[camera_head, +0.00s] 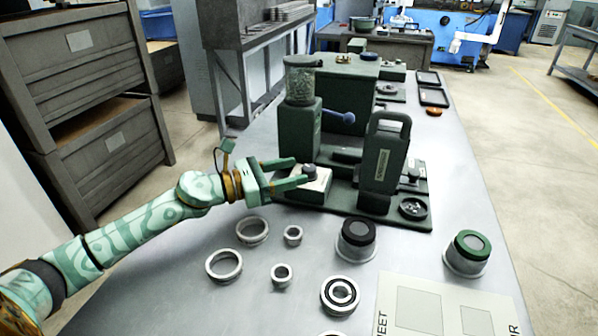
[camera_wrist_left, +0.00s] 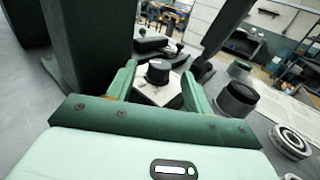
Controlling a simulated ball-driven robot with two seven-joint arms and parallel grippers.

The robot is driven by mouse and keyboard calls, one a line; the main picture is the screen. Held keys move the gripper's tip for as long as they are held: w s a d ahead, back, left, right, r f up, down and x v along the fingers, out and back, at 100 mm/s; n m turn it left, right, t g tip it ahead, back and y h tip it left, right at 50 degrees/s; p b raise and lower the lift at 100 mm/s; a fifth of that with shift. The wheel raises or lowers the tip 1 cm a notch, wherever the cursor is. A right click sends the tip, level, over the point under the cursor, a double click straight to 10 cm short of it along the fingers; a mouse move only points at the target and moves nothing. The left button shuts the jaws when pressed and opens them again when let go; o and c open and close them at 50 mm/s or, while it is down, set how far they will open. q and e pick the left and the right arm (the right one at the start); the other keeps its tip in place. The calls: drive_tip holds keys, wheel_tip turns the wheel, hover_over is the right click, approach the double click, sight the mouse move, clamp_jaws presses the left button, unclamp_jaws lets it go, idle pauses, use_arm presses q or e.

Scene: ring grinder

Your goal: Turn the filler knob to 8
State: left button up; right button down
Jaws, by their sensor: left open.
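The filler knob (camera_head: 309,169) is a small dark round knob on a pale dial plate (camera_head: 318,186) at the near left of the green machine. The knob also shows in the left wrist view (camera_wrist_left: 158,70), standing up from the dial plate (camera_wrist_left: 150,93). My left gripper (camera_head: 299,171) is open, its two green fingers reaching toward the knob from the left. In the left wrist view the knob appears between the fingertips, with gaps on both sides. I cannot tell whether the tips reach past it. Dial marks are too small to read. My right gripper is out of view.
The machine has a glass hopper (camera_head: 300,83), a blue-knobbed lever (camera_head: 340,117) and a tall green handled part (camera_head: 383,160). Several metal rings, a black-topped cup (camera_head: 356,240) and a green-topped cup (camera_head: 467,254) stand on the grey table (camera_head: 195,293) in front. A pale sheet (camera_head: 400,280) lies at the near right.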

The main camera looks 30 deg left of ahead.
sight(306, 172)
use_arm(q)
drive_tip(key=shift+x, duration=1.15)
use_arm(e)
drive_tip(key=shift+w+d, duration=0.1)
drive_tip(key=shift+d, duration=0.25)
